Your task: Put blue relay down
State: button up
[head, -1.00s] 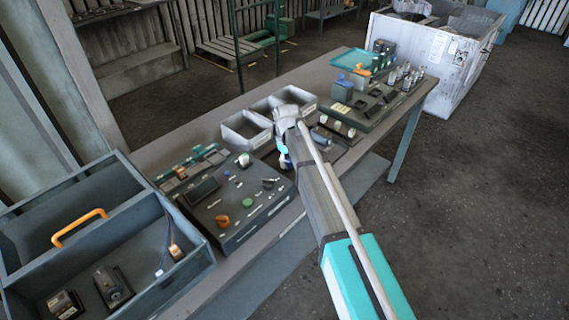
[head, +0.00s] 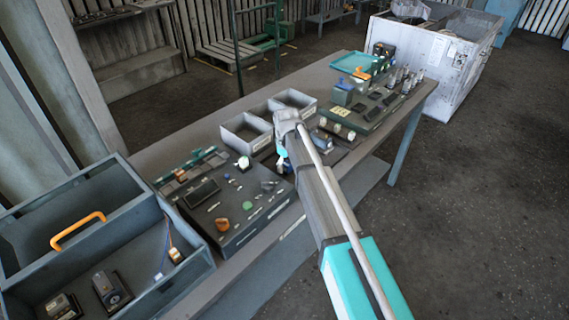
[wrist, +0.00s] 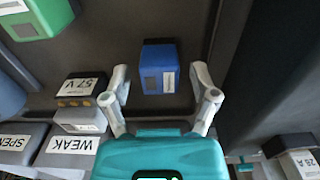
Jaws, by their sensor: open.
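The blue relay (wrist: 158,72), a small box with a white label on its front, shows in the wrist view on a dark flat surface. My gripper (wrist: 158,86) is open, with one finger on each side of the relay and a visible gap at both sides. I cannot tell if the relay rests fully on the surface.
In the wrist view a green box (wrist: 38,17) is at upper left, and blocks labelled WEAK (wrist: 72,148) and 57 V (wrist: 80,88) are at left. In the head view two grey bins (head: 246,132) stand behind the arm, and a dark panel with parts (head: 232,225) lies left.

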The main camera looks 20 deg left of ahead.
aim_at(287, 163)
jog(key=shift+r, duration=0.15)
notch_tip(287, 163, up, 12)
jog(key=p, duration=1.2)
jog(key=shift+s, duration=0.1)
dwell(0.9)
jog(key=s+d+m, duration=0.3)
jog(key=d, duration=0.9)
jog(key=s+d+m, duration=0.2)
jog(key=d+m, duration=0.1)
jog(key=d, duration=1)
jog(key=s+d+m, duration=0.3)
jog(key=s+d, duration=0.3)
jog(key=d, duration=0.3)
jog(key=s+d+m, duration=0.4)
jog(key=s+d, duration=0.1)
jog(key=d, duration=0.4)
jog(key=shift+s+d, duration=0.2)
jog(key=shift+s, duration=0.15)
